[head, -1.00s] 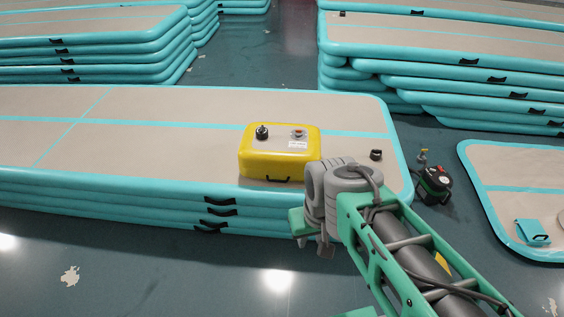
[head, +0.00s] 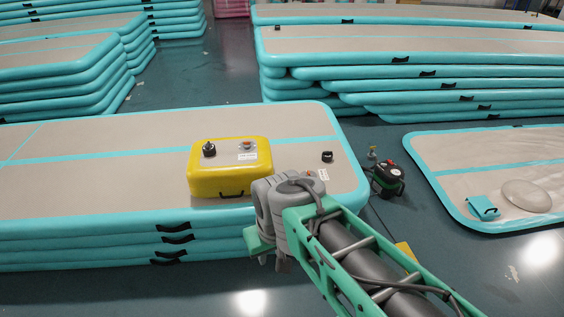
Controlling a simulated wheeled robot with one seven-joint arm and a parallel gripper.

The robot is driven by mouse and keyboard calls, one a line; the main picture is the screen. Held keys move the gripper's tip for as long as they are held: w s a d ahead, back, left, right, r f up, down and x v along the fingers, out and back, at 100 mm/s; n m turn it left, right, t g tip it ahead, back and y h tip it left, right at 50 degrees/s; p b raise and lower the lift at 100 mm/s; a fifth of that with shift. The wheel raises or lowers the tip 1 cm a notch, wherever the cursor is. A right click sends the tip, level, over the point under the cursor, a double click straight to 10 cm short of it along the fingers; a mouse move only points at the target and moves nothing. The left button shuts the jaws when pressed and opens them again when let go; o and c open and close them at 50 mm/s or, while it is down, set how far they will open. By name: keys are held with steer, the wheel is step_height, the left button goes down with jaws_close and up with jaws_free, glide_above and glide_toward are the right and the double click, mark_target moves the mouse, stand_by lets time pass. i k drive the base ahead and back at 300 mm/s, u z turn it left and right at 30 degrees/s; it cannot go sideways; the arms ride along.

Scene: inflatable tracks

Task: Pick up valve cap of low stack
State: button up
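The low stack (head: 100,223) of beige mats with turquoise edges lies in the left and middle of the head view. A small black cap-like piece (head: 327,156) sits on its top near the right end. A small orange-red fitting with a white label (head: 322,175) shows just in front of it, partly behind my arm. My arm's end (head: 265,245) hangs at the near edge of the low stack, left of and nearer than the black piece.
A yellow box (head: 215,182) with a black knob stands on the low stack. A black and green device (head: 388,180) sits on the floor to the right. A flat mat (head: 480,180) lies farther right. Taller stacks (head: 400,45) stand behind.

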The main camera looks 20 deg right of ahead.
mark_target(327, 156)
steer(key=z, duration=1.35)
steer(key=i, duration=0.9)
steer(key=u, duration=0.55)
steer(key=i, duration=0.6)
steer(key=u, duration=0.7)
